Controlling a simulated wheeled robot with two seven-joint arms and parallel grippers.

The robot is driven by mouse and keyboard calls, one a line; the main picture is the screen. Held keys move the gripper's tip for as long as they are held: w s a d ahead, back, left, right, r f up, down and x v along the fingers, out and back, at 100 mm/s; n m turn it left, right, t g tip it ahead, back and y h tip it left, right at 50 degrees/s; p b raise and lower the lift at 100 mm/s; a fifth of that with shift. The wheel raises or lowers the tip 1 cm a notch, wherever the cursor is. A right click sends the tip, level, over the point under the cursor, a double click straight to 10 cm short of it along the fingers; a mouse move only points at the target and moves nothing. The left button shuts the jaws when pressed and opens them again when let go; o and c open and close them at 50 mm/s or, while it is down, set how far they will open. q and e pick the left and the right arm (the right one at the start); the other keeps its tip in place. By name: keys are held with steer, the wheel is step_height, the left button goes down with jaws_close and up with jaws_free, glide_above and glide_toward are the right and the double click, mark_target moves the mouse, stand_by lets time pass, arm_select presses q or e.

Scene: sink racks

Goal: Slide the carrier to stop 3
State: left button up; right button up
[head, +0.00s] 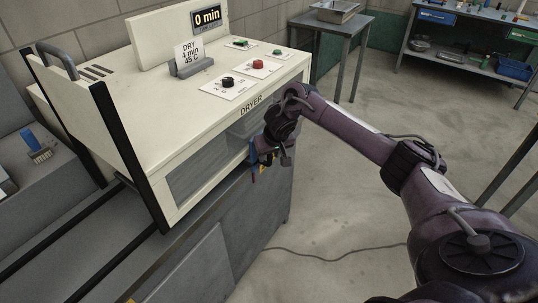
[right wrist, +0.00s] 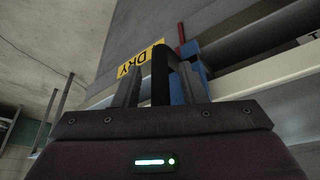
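My right gripper (head: 262,165) is low at the right end of the dryer's front. In the right wrist view its two fingers (right wrist: 160,80) stand apart, with a dark upright bar (right wrist: 161,78) between them; gaps seem to show beside the bar. I cannot tell whether this bar belongs to the carrier. A blue part (right wrist: 192,80) lies beside the right finger, with a thin red piece (right wrist: 180,48) above. A yellow DRY label (right wrist: 139,60) is just beyond the fingers. The carrier is not clearly recognisable. My left gripper is out of view.
The cream dryer (head: 165,110) has a window, knobs and a "0 min" display (head: 207,17). Dark rails (head: 75,235) run at the lower left. A grey side table (head: 340,25) and a workbench (head: 465,45) stand behind. The floor to the right is open, with a cable (head: 335,255).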

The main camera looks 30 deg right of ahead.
steer(key=shift+f, duration=0.2)
steer(key=shift+c, duration=0.4)
jaws_close()
